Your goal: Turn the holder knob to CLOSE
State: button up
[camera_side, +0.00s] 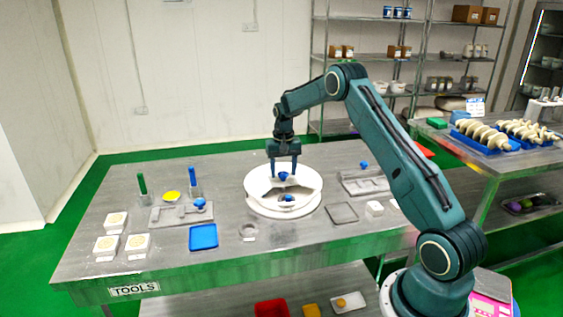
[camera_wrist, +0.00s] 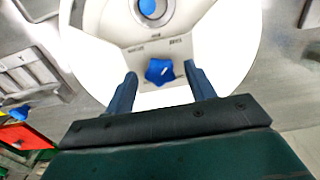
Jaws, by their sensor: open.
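The holder knob is a blue star-shaped knob (camera_wrist: 160,71) with a small white mark, on the light plate of the round white holder (camera_wrist: 225,50) in the wrist view. Small printing lies on the plate beyond it, too small to read. In the side view the knob (camera_side: 283,176) shows just below my fingertips on the white holder (camera_side: 255,202). My gripper (camera_wrist: 160,78) is open, with one finger on each side of the knob. The fingers look apart from it. My gripper (camera_side: 283,172) points straight down in the side view.
A second blue part (camera_wrist: 149,7) sits in a round opening of the holder. Other blue knobs stand on metal plates to the left (camera_side: 200,204) and right (camera_side: 364,165). A blue tray (camera_side: 203,237) and a metal ring (camera_side: 249,232) lie at the front left.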

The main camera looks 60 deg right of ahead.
grip_shut()
jog(key=shift+m, duration=8.8)
